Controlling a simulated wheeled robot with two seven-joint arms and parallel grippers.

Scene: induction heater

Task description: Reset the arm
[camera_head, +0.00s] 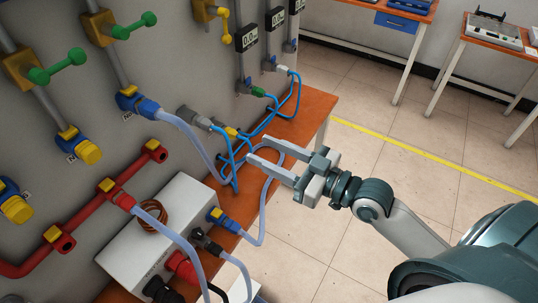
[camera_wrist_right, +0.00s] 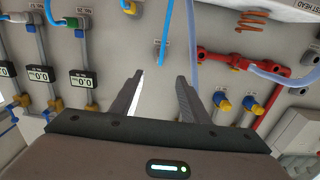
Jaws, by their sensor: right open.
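My right gripper (camera_head: 268,160) reaches in from the right in the head view. Its two fingers are spread apart with nothing between them. It is in front of the wall panel, above the edge of the orange bench and close to the blue hoses; I cannot tell whether it touches them. In the right wrist view the same gripper (camera_wrist_right: 160,78) shows its two fingers apart and empty, pointing at the panel. My left gripper does not show in either view.
The grey panel carries green-handled valves (camera_head: 58,67), a red pipe (camera_head: 85,208) and blue hoses (camera_head: 277,110). A white heater box (camera_head: 150,225) with a copper coil (camera_head: 153,216) sits on the orange bench (camera_head: 318,103). Open tiled floor (camera_head: 400,145) lies right of the bench.

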